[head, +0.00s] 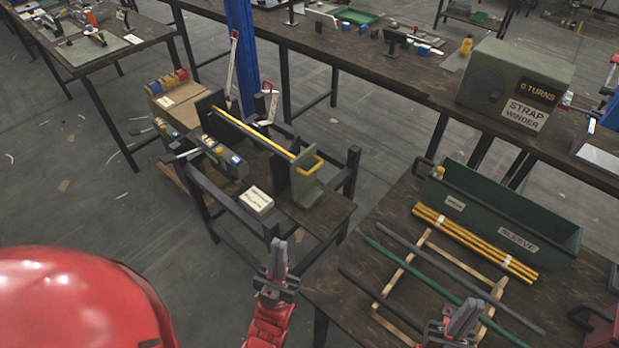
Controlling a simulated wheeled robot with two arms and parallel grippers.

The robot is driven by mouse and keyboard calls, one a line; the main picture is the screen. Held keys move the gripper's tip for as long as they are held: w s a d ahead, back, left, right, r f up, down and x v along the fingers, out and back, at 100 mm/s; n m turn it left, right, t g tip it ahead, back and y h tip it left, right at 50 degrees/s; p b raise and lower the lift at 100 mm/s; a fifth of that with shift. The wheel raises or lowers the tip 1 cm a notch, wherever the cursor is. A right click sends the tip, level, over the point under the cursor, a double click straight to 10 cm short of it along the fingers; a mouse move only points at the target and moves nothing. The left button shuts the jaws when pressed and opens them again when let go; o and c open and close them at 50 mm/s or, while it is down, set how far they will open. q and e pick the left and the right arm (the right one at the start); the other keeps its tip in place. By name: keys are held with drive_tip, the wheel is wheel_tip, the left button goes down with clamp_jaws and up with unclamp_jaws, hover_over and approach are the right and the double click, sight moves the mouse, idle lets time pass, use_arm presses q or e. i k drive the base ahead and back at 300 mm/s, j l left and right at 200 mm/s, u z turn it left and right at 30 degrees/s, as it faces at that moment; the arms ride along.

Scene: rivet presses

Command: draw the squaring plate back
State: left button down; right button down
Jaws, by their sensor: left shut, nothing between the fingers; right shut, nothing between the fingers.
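A grey-green upright plate (306,184) with a yellow handle (316,163) stands at the right end of a low dark bench; I take it to be the squaring plate. A dark upright plate (212,112) stands at the bench's far left end. A long yellow bar (255,133) runs between the two plates. My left gripper (278,250) is shut and empty, in front of the bench and apart from the handle. My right gripper (468,315) is shut and empty at the lower right, over the rack of rods.
A table on the right holds a wooden rack (402,270) with dark and green rods, a yellow rod bundle (475,243) and a green bin (510,222). A strap winder (512,85) stands behind. A blue post (241,50) rises behind the bench. A white-topped box (257,199) sits at the bench's front.

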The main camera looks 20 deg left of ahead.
sight(303, 168)
drive_tip(key=u, duration=1.1)
drive_tip(key=i+j+u, duration=0.2)
drive_tip(key=i+u, duration=0.25)
drive_tip(key=i, duration=0.15)
